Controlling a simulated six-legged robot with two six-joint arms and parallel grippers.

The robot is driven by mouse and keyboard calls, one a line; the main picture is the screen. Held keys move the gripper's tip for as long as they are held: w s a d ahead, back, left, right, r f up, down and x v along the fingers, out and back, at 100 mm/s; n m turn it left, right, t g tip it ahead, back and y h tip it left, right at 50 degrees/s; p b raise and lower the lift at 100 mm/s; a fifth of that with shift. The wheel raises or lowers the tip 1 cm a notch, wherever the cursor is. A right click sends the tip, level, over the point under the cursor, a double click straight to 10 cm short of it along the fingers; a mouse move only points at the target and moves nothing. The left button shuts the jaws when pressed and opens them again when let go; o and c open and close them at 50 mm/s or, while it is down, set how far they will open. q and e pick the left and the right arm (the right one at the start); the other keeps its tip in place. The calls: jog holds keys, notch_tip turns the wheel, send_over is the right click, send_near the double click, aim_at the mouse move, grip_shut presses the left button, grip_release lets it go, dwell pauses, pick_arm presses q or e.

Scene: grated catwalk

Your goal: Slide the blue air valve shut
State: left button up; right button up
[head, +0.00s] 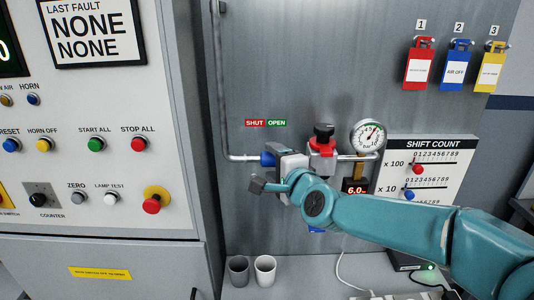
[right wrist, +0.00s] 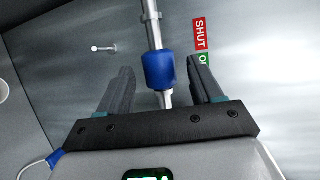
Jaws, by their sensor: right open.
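The blue air valve (head: 267,159) is a sleeve on a thin grey pipe on the back panel. It sits below the red SHUT and green OPEN labels (head: 266,123), nearer the OPEN side. My right gripper (head: 270,168) is at the valve and partly covers it. In the right wrist view the blue sleeve (right wrist: 159,70) lies between my two open dark fingers (right wrist: 163,66), with a visible gap on each side. The SHUT label (right wrist: 201,34) shows beyond the right finger, which partly hides the OPEN label. My left gripper is not in view.
A red regulator (head: 322,148) with a black knob and a round gauge (head: 368,135) stand right of the valve, close to my arm. A display (head: 355,187) reads 6.0. Two cups (head: 265,268) stand below. A control cabinet (head: 110,130) fills the left.

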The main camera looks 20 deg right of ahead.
aim_at(256, 161)
jog(key=w, duration=0.3)
jog(key=shift+w+a+f+p, duration=0.1)
jog(key=shift+w+f+p, duration=0.05)
jog(key=shift+f+p, duration=0.15)
jog(key=shift+w+a, duration=0.15)
jog(key=shift+w, duration=0.35)
jog(key=shift+f, duration=0.1)
jog(key=shift+w, duration=0.1)
jog(key=c, duration=1)
jog(key=shift+o, duration=0.2)
jog(key=shift+w+a+p, duration=0.15)
jog(key=shift+a+p, duration=0.2)
jog(key=shift+a, duration=0.25)
jog(key=shift+w+a+p, duration=0.15)
jog(key=shift+a+p, duration=0.2)
jog(key=shift+a, duration=0.25)
jog(key=shift+w+a, duration=0.1)
jog(key=shift+a, duration=0.35)
jog(key=shift+d, duration=0.1)
